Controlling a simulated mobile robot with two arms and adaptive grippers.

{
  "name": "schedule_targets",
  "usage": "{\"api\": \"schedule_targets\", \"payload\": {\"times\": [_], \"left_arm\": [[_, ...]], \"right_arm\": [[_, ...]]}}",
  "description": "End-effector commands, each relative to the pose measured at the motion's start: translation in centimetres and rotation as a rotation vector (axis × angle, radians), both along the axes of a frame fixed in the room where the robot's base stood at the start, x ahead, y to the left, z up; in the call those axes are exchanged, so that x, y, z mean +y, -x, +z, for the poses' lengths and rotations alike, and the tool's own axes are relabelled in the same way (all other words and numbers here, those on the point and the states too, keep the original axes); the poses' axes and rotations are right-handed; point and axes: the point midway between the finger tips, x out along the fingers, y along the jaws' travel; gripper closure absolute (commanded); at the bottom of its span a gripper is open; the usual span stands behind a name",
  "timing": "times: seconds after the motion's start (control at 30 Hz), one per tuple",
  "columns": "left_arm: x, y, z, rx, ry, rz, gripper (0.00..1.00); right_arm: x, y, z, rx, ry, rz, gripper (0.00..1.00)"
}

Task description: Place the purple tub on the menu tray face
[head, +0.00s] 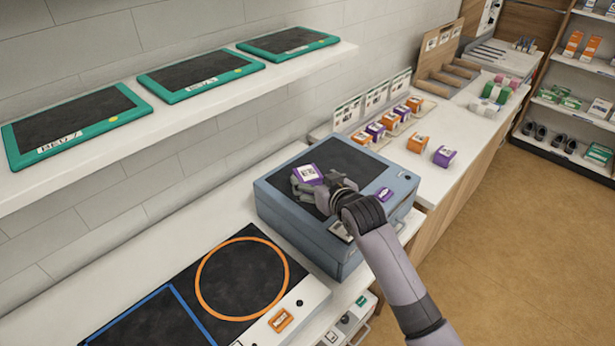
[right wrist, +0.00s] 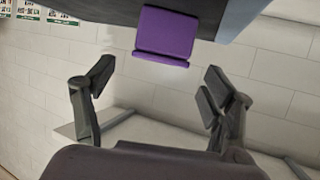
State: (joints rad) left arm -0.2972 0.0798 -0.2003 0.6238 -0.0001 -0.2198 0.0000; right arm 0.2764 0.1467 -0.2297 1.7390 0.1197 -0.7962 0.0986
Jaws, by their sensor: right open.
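The purple tub (head: 308,174), with a white printed label on top, is on or just over the dark top face of a blue-grey box (head: 310,232). I cannot tell which surface is called the menu tray. My right gripper (head: 314,186) is at the tub in the head view. In the right wrist view the right gripper (right wrist: 158,82) is open, with empty space between its fingers. The purple tub (right wrist: 165,33) is beyond the fingertips, apart from them, and appears against the dark face. My left gripper is not in view.
A panel with an orange ring (head: 199,290) and a blue outline lies nearer on the counter. Several green-framed trays (head: 200,74) lie on the wall shelf. More purple and orange tubs (head: 418,143) stand on the counter behind the box. The floor at right is clear.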

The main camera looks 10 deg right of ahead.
Motion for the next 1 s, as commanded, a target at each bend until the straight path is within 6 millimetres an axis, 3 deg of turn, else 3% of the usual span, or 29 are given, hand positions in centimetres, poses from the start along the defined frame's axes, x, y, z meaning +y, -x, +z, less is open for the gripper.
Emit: {"api": "schedule_targets", "payload": {"times": [0.27,0.63,1.0], "left_arm": [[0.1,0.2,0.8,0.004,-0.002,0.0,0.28],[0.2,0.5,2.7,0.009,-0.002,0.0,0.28],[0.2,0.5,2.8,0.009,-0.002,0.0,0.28]], "right_arm": [[0.3,-1.3,-0.4,0.002,0.001,0.0,0.23],[0.9,-5.0,-1.8,0.001,0.0,0.0,0.23],[1.0,-5.5,-2.2,0.0,0.001,0.0,0.23]]}}
